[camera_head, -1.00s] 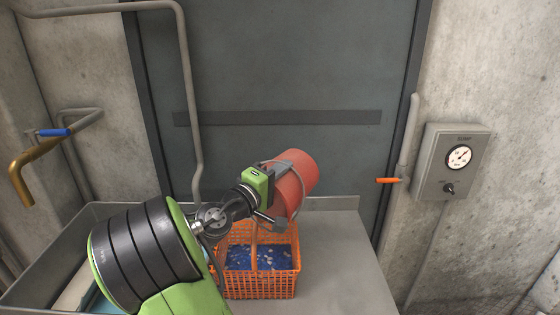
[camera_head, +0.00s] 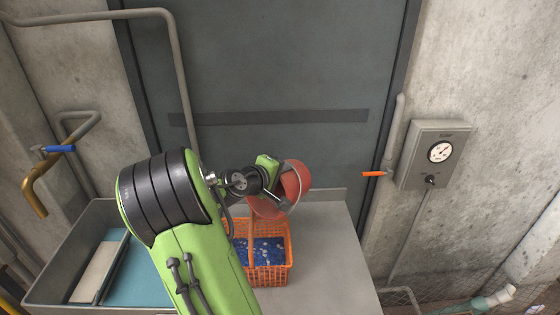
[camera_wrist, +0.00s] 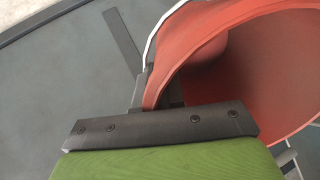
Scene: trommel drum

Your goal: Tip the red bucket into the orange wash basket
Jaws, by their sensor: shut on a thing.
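The red bucket (camera_head: 293,178) is held up above the orange wash basket (camera_head: 267,272), steeply tilted, with its mouth side low and toward the basket. My gripper (camera_head: 277,184) is shut on the bucket's rim side, partly hidden by my arm. In the wrist view, the bucket (camera_wrist: 220,60) shows its wide open mouth, and the part of the inside in view looks bare. The jaws (camera_wrist: 155,92) grip its edge there, beside a pale wire handle. The basket stands upright and holds blue pieces with white specks (camera_head: 262,250). My arm hides its left side.
The basket stands on a grey metal counter (camera_head: 325,245), with bare room to its right. A sink-like trough (camera_head: 58,270) with a teal bottom is at left. A brass tap (camera_head: 35,190) and grey pipes are on the left wall. A gauge box (camera_head: 435,155) is at right.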

